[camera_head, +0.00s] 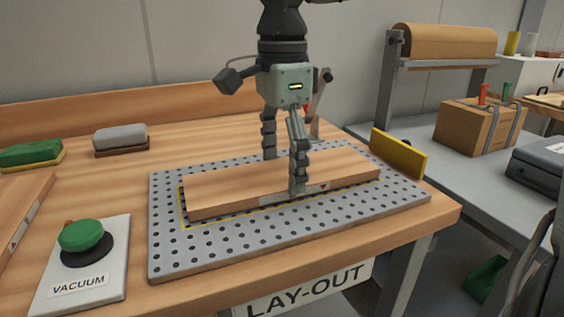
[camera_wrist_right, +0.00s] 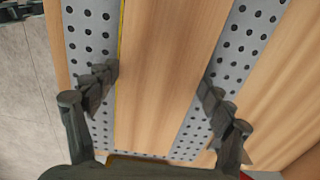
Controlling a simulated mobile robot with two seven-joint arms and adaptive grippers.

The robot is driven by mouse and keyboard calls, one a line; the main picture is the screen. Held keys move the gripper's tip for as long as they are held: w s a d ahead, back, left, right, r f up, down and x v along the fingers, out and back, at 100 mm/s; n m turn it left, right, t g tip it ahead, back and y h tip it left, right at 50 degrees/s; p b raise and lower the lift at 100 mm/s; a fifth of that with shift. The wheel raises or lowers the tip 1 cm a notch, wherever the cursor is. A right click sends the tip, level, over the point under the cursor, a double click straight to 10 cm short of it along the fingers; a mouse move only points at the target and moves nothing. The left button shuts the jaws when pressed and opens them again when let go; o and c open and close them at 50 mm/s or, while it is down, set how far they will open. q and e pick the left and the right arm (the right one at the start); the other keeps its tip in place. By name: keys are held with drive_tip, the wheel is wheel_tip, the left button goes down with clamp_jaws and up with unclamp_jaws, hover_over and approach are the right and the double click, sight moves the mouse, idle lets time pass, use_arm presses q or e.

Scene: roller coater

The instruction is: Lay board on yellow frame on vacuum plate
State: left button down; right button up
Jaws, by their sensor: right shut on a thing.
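The board (camera_head: 225,181) is a long wooden plank lying level over the grey perforated vacuum plate (camera_head: 165,255). A thin yellow frame line (camera_head: 183,213) shows on the plate along the board's left end and front edge. It also shows as a yellow strip (camera_wrist_right: 119,50) beside the board (camera_wrist_right: 165,60) in the right wrist view. My right gripper (camera_head: 284,174) points down and is shut across the board's width near its middle, one finger on each long side. Whether the board touches the plate or hovers just above it is hard to tell. My left gripper is not in view.
A green VACUUM button (camera_head: 82,236) stands front left. Another board (camera_head: 20,205) lies at the left edge. Green (camera_head: 30,153) and grey (camera_head: 120,139) blocks lie behind. A yellow upright plate (camera_head: 398,152) stands at the vacuum plate's right end, near a cardboard box (camera_head: 475,127).

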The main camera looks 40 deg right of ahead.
drive_tip(key=shift+f, duration=0.1)
drive_tip(key=o, duration=1.5)
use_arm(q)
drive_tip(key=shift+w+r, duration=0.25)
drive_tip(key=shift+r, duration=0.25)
use_arm(e)
drive_tip(key=shift+o, duration=0.2)
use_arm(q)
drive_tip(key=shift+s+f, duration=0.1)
